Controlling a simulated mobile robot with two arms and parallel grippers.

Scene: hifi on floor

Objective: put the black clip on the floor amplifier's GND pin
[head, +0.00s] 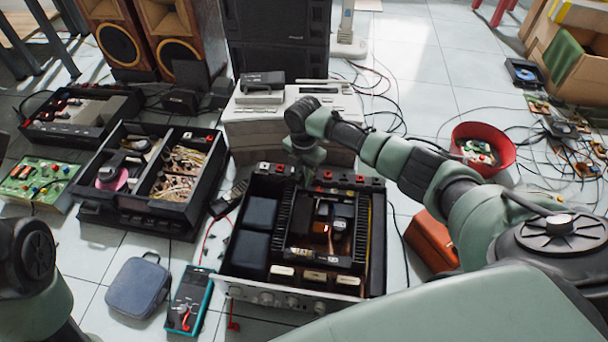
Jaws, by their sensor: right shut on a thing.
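The amplifier (345,306) lies open on the floor at the lower middle, its silver front panel facing me. Dark blocks, black finned heat sinks and a central board show inside it. My right gripper (306,176) points down over the amplifier's back edge, close to the red and black terminals there. It is shut on a small dark thing that I take to be the black clip, mostly hidden by the fingers. I cannot make out the GND pin or tell whether the clip touches it. My left arm shows at the lower left, but its gripper is out of view.
A beige device (245,119) stands just behind the amplifier. Black open cases (133,205) are to the left. A teal multimeter (188,300) and a blue-grey pouch (138,287) lie at the front left. A red bowl (498,136) is at the right. Loose cables cross the floor.

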